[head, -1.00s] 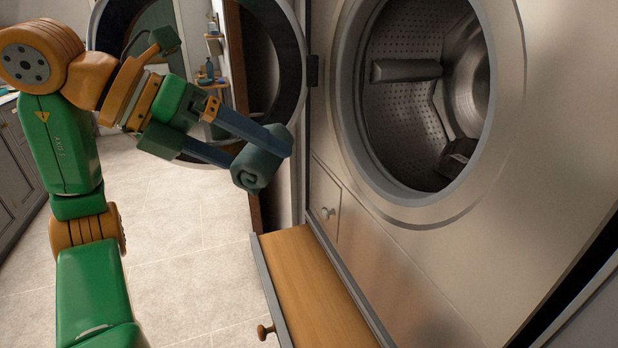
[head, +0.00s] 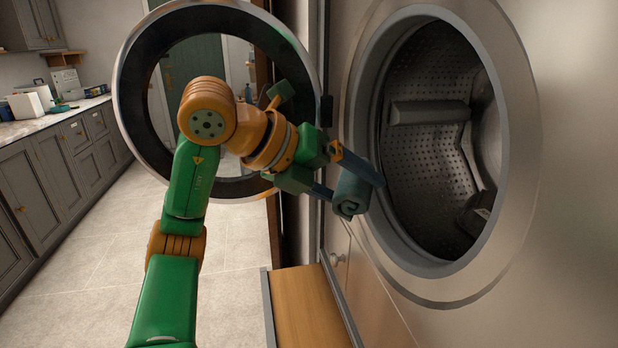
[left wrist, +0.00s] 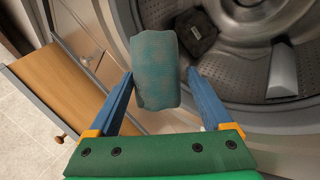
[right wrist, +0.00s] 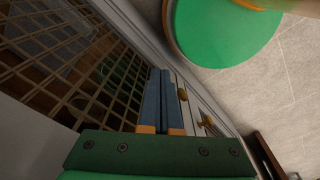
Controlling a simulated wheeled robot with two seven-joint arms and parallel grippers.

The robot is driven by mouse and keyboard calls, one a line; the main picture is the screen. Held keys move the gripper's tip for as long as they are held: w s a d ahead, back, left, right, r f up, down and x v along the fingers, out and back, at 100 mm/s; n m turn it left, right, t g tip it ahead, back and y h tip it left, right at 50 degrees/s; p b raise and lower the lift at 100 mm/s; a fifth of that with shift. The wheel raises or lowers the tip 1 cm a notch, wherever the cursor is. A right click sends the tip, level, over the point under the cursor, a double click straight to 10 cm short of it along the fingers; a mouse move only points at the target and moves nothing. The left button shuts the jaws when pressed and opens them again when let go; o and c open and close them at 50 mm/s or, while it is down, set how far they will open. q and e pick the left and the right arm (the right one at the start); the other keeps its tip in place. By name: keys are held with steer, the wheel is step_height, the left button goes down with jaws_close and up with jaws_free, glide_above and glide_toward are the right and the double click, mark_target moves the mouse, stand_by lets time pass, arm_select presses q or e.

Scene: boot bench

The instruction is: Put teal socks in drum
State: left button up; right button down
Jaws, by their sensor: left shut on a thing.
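The teal socks (head: 352,194) are a rolled bundle held between the blue fingers of my left gripper (head: 357,188). They hang just outside the left rim of the washer opening. In the left wrist view the roll (left wrist: 157,70) lies between the two fingertips, in front of the opening. The drum (head: 425,150) is open, with perforated metal walls and a paddle. A dark item (head: 478,213) lies low inside it, and it also shows in the left wrist view (left wrist: 195,32). My right gripper (right wrist: 161,74) shows only in its wrist view, with its fingers together and nothing seen between them.
The round washer door (head: 135,95) stands open to the left, behind my left arm. Grey cabinets (head: 65,170) line the left wall. A wire lattice (right wrist: 70,60) is beside my right gripper.

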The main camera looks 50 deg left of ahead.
arm_select(q)
steer(key=w+d+f+p, duration=0.1)
steer(key=w+d, duration=0.2)
steer(key=w, duration=0.2)
steer(key=w+d+f+p, duration=0.1)
steer(key=w+d+f, duration=0.1)
steer(key=w, duration=0.3)
steer(key=w+d+f+p, duration=0.1)
steer(key=w+d+f, duration=0.1)
steer(key=w+d, duration=0.2)
steer(key=shift+w+d+f, duration=0.15)
steer(key=shift+w, duration=0.4)
steer(key=shift+w+d+f, duration=0.1)
steer(key=shift+w, duration=0.4)
steer(key=o, duration=1.1)
steer(key=shift+s+a+r, duration=0.1)
steer(key=shift+s, duration=0.15)
steer(key=b+v, duration=0.2)
steer(key=v, duration=0.4)
steer(key=shift+s+r, duration=0.2)
steer(key=shift+r, duration=0.05)
